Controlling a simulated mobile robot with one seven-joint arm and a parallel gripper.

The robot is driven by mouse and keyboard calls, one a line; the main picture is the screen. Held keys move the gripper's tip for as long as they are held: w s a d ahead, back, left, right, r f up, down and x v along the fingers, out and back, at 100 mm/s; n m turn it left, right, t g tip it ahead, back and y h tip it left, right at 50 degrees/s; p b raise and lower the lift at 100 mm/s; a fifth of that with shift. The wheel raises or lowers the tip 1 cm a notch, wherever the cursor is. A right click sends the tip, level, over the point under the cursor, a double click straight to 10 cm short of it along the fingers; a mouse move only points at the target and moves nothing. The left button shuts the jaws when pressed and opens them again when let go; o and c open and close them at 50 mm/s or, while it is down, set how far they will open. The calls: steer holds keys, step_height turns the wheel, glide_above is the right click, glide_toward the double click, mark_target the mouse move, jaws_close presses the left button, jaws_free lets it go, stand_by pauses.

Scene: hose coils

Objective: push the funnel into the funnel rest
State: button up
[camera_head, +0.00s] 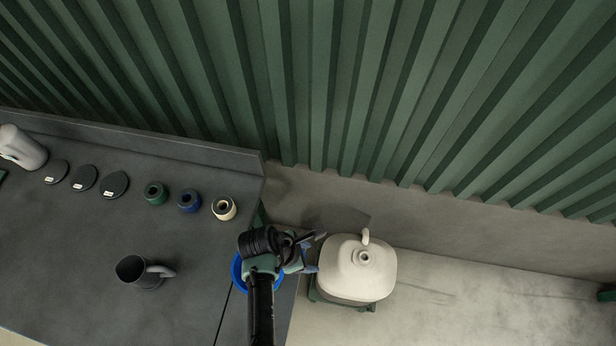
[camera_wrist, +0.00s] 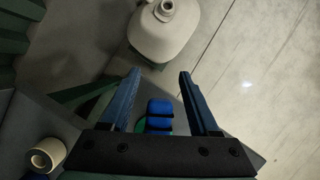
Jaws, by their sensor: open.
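My gripper (camera_head: 318,252) is open, beyond the right edge of the dark bench, just left of the cream jug. In the wrist view its fingers (camera_wrist: 160,72) are spread. A blue piece with black bands (camera_wrist: 160,116) shows between their bases; I cannot tell whether it belongs to the funnel. A round blue rim (camera_head: 237,272), which may be the funnel, shows at the bench's right end, largely hidden under my arm. I cannot make out the funnel rest, so whether the funnel is seated in it cannot be told.
The cream jug (camera_head: 345,275) stands beyond the bench on a dark green base. The bench (camera_head: 75,255) bears a dark handled vessel (camera_head: 130,268), a green ring (camera_head: 155,193), a blue ring (camera_head: 189,201), a cream ring (camera_head: 223,208), black discs (camera_head: 84,178) and a grey pitcher (camera_head: 22,150).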

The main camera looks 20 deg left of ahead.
steer(key=shift+r, duration=0.25)
steer(key=shift+s+a+r+p, duration=0.15)
steer(key=shift+r+p, duration=0.2)
steer(key=shift+p, duration=0.25)
steer(key=shift+s+a+r+p, duration=0.15)
steer(key=shift+a+r+p, duration=0.05)
steer(key=shift+r+p, duration=0.5)
steer(key=shift+s+a+r+p, duration=0.1)
steer(key=shift+r+p, duration=0.15)
steer(key=shift+p, duration=0.2)
steer(key=shift+s+a+r+p, duration=0.1)
steer(key=shift+r+p, duration=0.2)
steer(key=shift+p, duration=0.05)
steer(key=shift+s+r+p, duration=0.1)
steer(key=shift+r+p, duration=0.1)
steer(key=shift+p, duration=0.1)
steer(key=shift+a, duration=0.1)
steer(key=b+v, duration=0.1)
steer(key=v, duration=1.2)
stand_by(0.4)
